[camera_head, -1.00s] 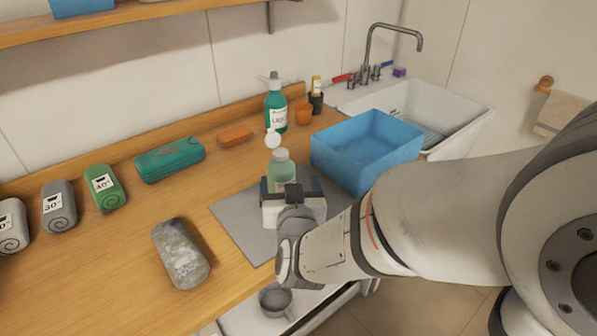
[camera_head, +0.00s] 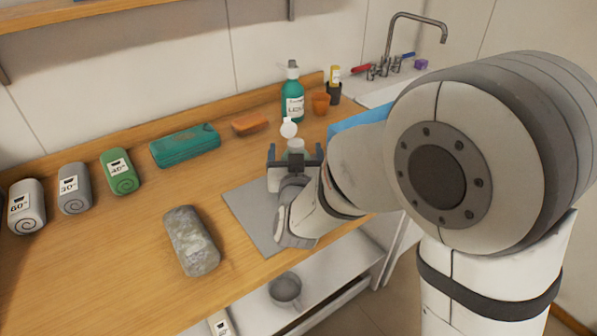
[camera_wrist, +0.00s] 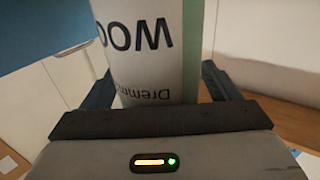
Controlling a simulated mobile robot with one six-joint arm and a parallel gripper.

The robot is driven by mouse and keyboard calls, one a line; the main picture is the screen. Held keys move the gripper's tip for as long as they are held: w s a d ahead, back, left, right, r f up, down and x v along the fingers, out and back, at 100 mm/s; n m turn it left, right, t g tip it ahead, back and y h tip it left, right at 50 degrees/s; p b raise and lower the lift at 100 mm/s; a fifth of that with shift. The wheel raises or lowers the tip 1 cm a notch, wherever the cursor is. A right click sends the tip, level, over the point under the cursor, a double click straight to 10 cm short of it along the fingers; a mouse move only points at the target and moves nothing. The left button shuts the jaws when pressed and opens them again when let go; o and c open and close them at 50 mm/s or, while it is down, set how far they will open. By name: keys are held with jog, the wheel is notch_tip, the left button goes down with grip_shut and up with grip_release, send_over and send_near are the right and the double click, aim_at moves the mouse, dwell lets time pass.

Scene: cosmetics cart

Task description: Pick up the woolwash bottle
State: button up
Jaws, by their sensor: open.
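The woolwash bottle (camera_head: 296,146) is pale green with an open white flip cap. It stands upright on the grey mat (camera_head: 246,208) on the wooden counter. In the head view only its top shows above my gripper (camera_head: 294,158). In the wrist view its white label (camera_wrist: 143,50) shows upside-down letters, "WOO" and "Dremm". My gripper (camera_wrist: 158,85) is open, with one finger on each side of the bottle. I cannot tell whether either finger touches it. The bottle's lower part is hidden in the head view.
A teal case (camera_head: 185,146) and a mottled grey roll (camera_head: 191,241) lie left. My arm hides most of the blue basin (camera_head: 345,125).

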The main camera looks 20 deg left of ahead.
jog(key=shift+c, duration=0.3)
jog(key=c, duration=1.1)
jog(key=shift+o, duration=0.2)
jog(key=shift+r, duration=0.1)
